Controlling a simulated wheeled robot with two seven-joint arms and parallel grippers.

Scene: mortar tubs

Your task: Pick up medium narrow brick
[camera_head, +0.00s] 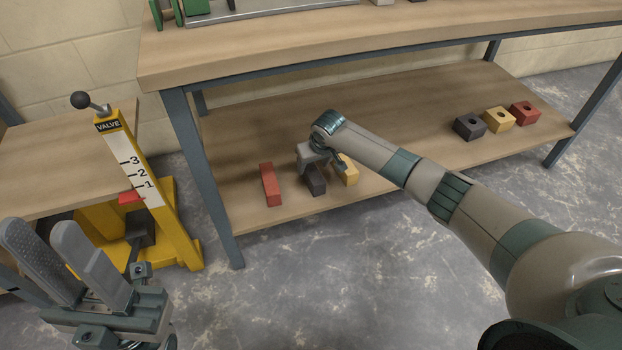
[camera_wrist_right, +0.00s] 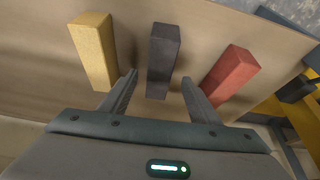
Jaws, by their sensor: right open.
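I cannot tell for sure which is the medium one. My right gripper (camera_head: 323,163) is low over the dark grey brick and hides part of it. In the right wrist view the open fingers (camera_wrist_right: 159,87) point to either side of the dark grey brick (camera_wrist_right: 163,55), with the yellow brick (camera_wrist_right: 93,50) to the left and the red brick (camera_wrist_right: 231,72) to the right. My left gripper (camera_head: 42,230) is open and empty at lower left.
Three bricks with holes, dark (camera_head: 470,126), yellow (camera_head: 499,119) and red (camera_head: 525,112), sit at the shelf's right end. The bench top (camera_head: 280,48) overhangs the lower shelf (camera_head: 410,105). A yellow valve stand (camera_head: 180,225) is at left. The shelf's middle is clear.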

